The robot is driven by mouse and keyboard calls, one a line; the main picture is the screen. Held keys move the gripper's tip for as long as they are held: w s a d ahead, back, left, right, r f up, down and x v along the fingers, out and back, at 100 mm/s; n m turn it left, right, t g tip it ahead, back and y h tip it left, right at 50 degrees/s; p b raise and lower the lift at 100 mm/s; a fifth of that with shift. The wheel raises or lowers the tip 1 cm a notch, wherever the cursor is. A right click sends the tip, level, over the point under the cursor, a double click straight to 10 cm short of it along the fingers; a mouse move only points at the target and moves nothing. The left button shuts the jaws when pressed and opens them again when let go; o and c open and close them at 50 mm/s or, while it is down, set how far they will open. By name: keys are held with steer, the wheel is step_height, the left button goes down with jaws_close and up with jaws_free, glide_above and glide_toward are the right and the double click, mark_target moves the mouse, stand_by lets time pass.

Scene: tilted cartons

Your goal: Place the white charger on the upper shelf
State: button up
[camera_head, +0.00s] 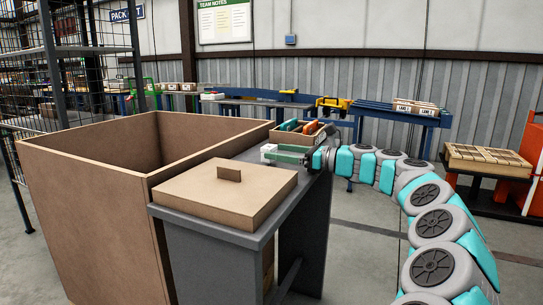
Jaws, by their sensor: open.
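My gripper (284,155) reaches in from the right, low over the far part of a grey stand (222,226). Its greenish fingers point left and are apart. A small white block (268,149), possibly the white charger, shows at the fingertips. I cannot tell whether it lies between the fingers or just beyond them. The stand has a flat top and an open space below. I cannot tell which surface is the upper shelf.
A brown lid with a small handle (228,190) lies on the stand's near part. A tall open brown bin (92,200) stands left. A small carton (284,138) with green and orange items sits behind my gripper.

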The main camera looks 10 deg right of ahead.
steer(key=shift+x, duration=3.35)
steer(key=shift+f, duration=0.1)
steer(key=shift+c, duration=0.2)
jaws_close()
